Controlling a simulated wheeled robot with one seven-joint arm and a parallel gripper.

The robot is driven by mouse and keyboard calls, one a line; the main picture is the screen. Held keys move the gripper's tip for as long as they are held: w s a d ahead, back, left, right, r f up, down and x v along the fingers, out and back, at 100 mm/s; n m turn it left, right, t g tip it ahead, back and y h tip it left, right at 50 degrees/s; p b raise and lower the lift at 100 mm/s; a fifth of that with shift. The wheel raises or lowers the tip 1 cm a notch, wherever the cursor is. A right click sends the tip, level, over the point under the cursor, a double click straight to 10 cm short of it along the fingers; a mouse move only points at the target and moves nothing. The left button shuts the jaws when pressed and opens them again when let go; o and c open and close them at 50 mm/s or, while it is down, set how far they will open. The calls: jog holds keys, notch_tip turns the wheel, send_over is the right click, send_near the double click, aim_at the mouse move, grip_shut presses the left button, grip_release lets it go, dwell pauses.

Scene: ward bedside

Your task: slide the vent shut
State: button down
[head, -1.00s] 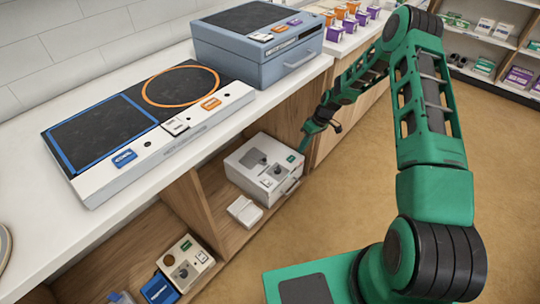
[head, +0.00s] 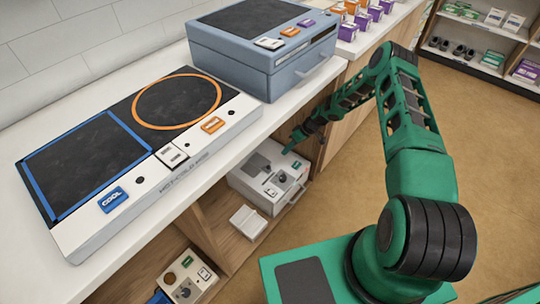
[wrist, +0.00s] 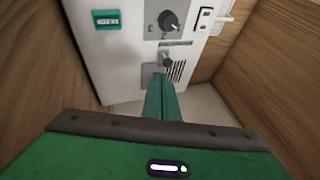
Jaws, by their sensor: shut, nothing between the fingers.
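A white box-shaped device (head: 255,190) stands in the open cubby under the counter; its front fills the top of the wrist view (wrist: 120,60). On its face is a small vent (wrist: 177,71) with dark slots showing on the right. A grey plate (wrist: 149,72) lies to their left, and a small dark knob (wrist: 167,62) stands at the vent's top. My gripper (wrist: 158,78) is shut and empty. Its green fingertips appear just below the knob in the wrist view; I cannot tell whether they touch. In the head view my gripper (head: 290,147) is at the device's far side.
Wooden cubby walls stand close on both sides, the right one (wrist: 275,70) nearest in the wrist view. The device also has a larger dial (wrist: 168,21) and a green label (wrist: 107,20). A white block (head: 248,221) lies before it. The counter (head: 290,95) overhangs above.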

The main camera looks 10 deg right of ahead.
jog(key=x, duration=1)
jog(key=shift+w+a, duration=0.15)
jog(key=shift+a, duration=0.2)
jog(key=shift+d, duration=0.1)
